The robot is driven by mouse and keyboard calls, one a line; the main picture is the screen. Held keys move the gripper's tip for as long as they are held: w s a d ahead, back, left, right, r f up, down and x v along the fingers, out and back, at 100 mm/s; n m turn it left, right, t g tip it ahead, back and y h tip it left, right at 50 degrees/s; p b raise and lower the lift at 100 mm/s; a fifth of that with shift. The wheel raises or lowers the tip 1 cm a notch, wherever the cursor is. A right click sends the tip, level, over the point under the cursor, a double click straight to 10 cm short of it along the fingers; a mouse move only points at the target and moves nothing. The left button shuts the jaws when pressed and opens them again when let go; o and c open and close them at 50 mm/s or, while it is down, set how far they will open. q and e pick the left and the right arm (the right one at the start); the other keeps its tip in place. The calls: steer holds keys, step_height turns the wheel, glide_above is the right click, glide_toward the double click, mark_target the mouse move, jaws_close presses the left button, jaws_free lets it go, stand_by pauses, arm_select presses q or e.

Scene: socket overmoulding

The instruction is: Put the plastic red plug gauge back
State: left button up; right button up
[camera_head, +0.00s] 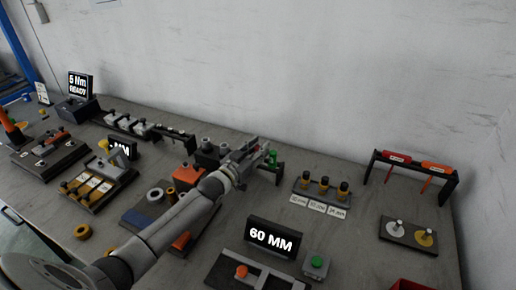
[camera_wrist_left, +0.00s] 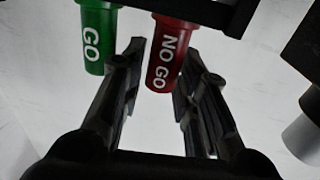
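In the left wrist view a red plug gauge (camera_wrist_left: 169,50) marked NO GO hangs upright from a black rack bar (camera_wrist_left: 185,9). A green plug gauge (camera_wrist_left: 93,42) marked GO hangs to its left. My left gripper (camera_wrist_left: 160,55) is open, its fingers apart, with the red gauge's lower part seen between them. The right finger overlaps the gauge's right edge; I cannot tell whether it touches. In the head view my left gripper (camera_head: 262,152) is at the small rack, beside the green gauge (camera_head: 272,158); the red gauge is hidden there. My right gripper is not in view.
A black rack (camera_head: 411,165) with red and orange tools is at the far right. A 60 MM display (camera_head: 274,238) stands in front. The grey wall (camera_head: 300,80) is behind.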

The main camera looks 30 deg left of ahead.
arm_select(q)
steer(key=shift+r, duration=0.15)
steer(key=shift+r+p, duration=0.5)
steer(key=shift+r, duration=0.05)
steer(key=s+a+b, duration=0.1)
steer(key=s, duration=1.1)
steer(key=shift+a, duration=0.3)
steer(key=shift+f, duration=0.1)
